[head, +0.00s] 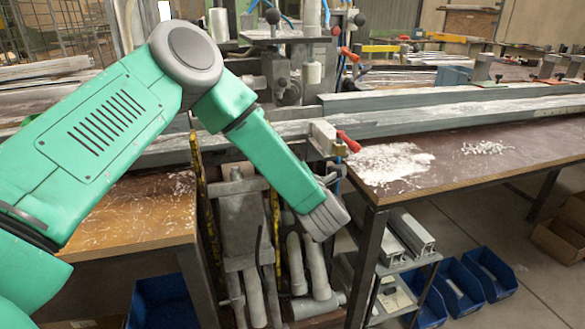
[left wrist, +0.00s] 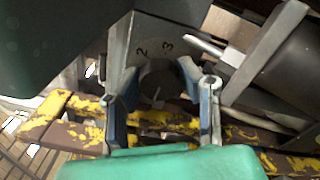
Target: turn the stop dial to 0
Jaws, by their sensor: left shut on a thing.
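The stop dial is a dark round knob (left wrist: 158,82) in the left wrist view, set on a grey plate (left wrist: 152,36) with the digits 2 and 3 showing above it. A pale pointer mark on the knob faces toward the lower part of the picture. Other digits are hidden. My left gripper (left wrist: 159,76) is shut on the knob, one finger on each side. In the head view my left arm reaches down in front of the bench to its grey wrist. Its fingers and the dial cannot be made out there. My right gripper is not in view.
Yellow-and-brown worn bars (left wrist: 75,112) run behind the dial. In the head view a long metal profile (head: 430,118) lies across the bench (head: 480,170), near a red-handled clamp (head: 347,141). Blue bins (head: 490,270) stand at lower right. Grey pipes (head: 316,268) stand below the wrist.

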